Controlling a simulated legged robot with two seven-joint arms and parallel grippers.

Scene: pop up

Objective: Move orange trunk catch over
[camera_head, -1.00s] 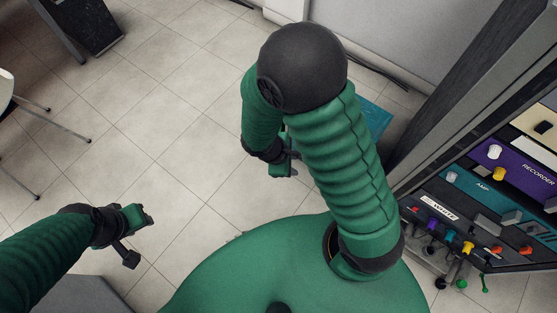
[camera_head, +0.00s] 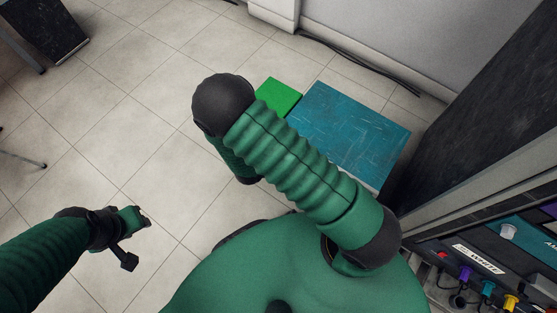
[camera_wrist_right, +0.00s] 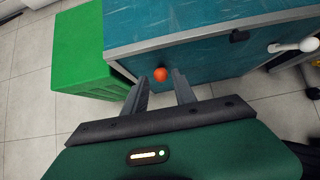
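A teal trunk (camera_head: 350,130) stands on the floor beyond my right arm in the head view. It fills the upper right of the right wrist view (camera_wrist_right: 225,55). The orange catch knob (camera_wrist_right: 160,74) shows near the trunk's left front edge. My right gripper (camera_wrist_right: 160,90) is open, its two fingers pointing at the trunk on either side of the orange knob in the picture. I cannot tell whether they touch it. The right gripper is hidden behind my arm in the head view. My left gripper (camera_head: 142,217) hangs over bare floor, away from the trunk; its opening is unclear.
A green box (camera_head: 277,97) stands against the trunk's left side. A white knob (camera_wrist_right: 308,45) on a lever is at the trunk's right. A dark rack with colored knobs and a panel (camera_head: 480,260) stands close on the right.

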